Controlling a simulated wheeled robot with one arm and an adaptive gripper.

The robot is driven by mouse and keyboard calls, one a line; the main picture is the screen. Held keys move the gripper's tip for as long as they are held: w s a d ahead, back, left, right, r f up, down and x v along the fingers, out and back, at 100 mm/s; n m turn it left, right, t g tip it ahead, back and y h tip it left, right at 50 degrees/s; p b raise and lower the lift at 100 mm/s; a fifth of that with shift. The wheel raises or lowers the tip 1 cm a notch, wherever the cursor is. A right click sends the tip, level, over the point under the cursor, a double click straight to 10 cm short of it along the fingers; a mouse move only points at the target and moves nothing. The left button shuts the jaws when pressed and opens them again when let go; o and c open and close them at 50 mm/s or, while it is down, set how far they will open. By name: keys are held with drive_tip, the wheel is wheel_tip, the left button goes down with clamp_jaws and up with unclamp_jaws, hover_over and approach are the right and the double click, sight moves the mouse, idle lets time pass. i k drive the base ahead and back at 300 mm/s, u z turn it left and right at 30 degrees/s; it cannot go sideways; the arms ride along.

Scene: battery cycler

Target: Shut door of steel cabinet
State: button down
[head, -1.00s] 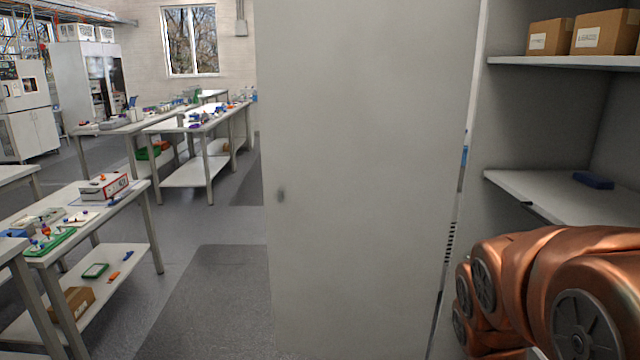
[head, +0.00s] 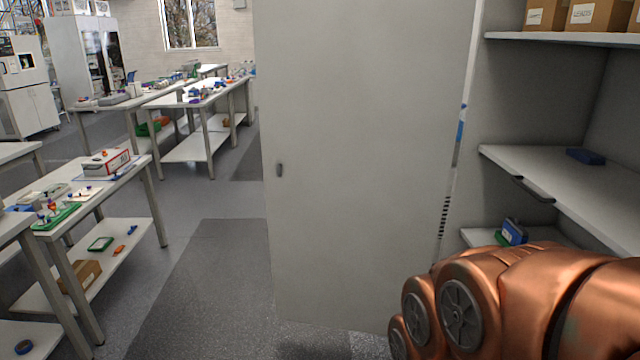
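The cabinet's interior shelves (head: 560,180) are exposed to the right of the door. My copper-coloured arm shows at the lower right, in front of the lower shelves and the door's lower right corner. My gripper is not in view, so its state and any contact with the door are hidden.
Cardboard boxes (head: 588,14) stand on the top shelf, a blue item (head: 586,156) on the middle one, and a blue-and-green item (head: 513,231) lower down. Workbenches (head: 100,185) with small parts line the left. Floor (head: 200,280) between benches and door is clear.

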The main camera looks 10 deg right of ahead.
sight(359, 101)
drive_tip(key=u, duration=0.75)
drive_tip(key=i, duration=5.55)
drive_tip(key=z, duration=4.45)
drive_tip(key=i, duration=0.55)
drive_tip(key=z, duration=0.15)
